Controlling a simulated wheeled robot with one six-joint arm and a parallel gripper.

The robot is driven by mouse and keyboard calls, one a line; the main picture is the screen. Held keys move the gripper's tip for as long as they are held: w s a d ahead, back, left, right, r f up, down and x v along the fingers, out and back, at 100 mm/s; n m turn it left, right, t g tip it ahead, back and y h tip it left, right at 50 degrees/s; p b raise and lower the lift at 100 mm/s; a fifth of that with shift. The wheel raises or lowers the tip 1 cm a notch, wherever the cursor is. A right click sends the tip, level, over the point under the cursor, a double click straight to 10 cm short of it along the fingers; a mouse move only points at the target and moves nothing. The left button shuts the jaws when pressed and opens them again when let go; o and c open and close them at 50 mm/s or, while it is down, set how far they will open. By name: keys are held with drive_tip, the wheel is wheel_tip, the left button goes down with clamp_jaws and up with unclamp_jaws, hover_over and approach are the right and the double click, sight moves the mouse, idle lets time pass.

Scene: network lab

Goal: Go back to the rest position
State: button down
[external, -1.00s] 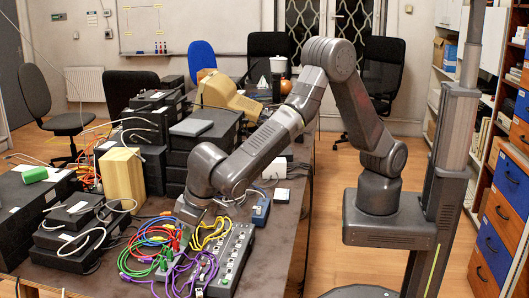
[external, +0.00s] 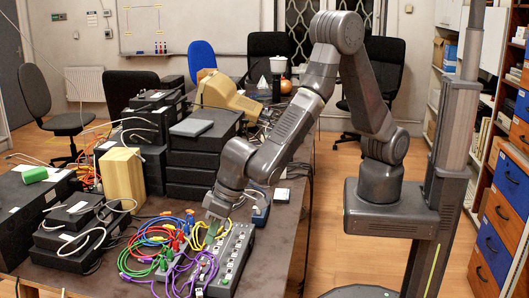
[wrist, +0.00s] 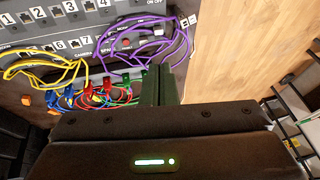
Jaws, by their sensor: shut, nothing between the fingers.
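My gripper (external: 213,232) is at the near part of the table, over the cables and numbered device. In the wrist view the fingers (wrist: 162,86) are closed together with nothing between them. The numbered device (external: 232,260) is a grey box with rows of ports; it also shows at the top of the wrist view (wrist: 75,20). Yellow, purple, red, green and blue cables lie beside the device and plug into it. The gripper looks close to these cables; I cannot tell whether it touches any.
A blue box (external: 261,208) stands right of the gripper. Black equipment (external: 204,162), a wooden block (external: 122,177) and an old beige monitor (external: 228,98) crowd the table's left and back. The table's right edge is mostly clear, with wooden floor (external: 335,215) beyond.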

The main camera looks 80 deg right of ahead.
drive_tip(key=shift+f, duration=0.15)
idle(0.4)
